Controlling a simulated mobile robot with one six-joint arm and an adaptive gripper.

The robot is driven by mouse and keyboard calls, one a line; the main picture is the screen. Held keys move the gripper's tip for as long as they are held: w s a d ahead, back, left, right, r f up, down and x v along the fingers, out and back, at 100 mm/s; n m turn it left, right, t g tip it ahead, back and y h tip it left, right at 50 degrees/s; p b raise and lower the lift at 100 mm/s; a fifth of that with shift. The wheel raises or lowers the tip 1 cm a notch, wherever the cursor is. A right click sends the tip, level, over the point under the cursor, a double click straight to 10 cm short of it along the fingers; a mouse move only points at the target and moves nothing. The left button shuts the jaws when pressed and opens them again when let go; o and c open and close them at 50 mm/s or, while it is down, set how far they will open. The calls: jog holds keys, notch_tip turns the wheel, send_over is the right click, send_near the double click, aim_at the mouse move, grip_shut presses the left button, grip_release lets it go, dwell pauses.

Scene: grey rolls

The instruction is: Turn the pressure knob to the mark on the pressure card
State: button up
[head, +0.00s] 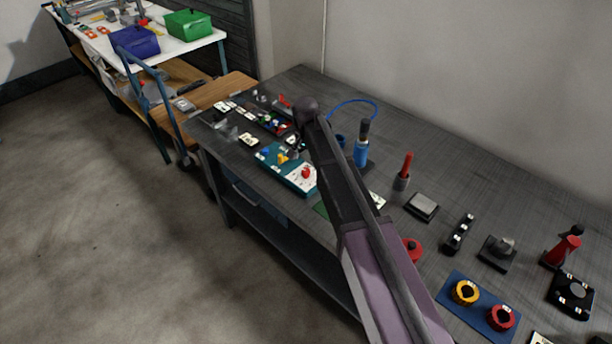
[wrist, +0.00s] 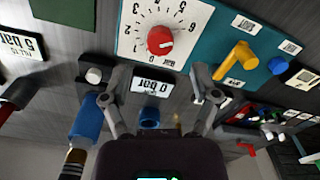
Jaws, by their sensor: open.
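The red pressure knob (wrist: 160,40) sits on a white numbered dial (wrist: 190,22), on a teal panel (wrist: 222,22). The knob also shows in the head view (head: 306,173). A light line on the knob points towards the lower right in the wrist view; its exact reading is unclear. My gripper (wrist: 158,94) is open and empty, apart from the knob, with its fingers below it in the picture. A card marked in bar (wrist: 151,87) shows between the fingers. Another bar card (wrist: 24,49) lies at left. In the head view my arm hides most of the gripper.
A yellow lever (wrist: 236,59) and blue button (wrist: 277,65) share the panel. A blue bottle (head: 361,150) and a red-handled tool (head: 402,171) stand nearby on the dark bench. A blue board with yellow and red rings (head: 480,304) lies at front right.

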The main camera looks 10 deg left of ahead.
aim_at(306, 170)
jog(key=shift+f+b, duration=2.65)
jog(key=shift+f, duration=0.25)
grip_shut()
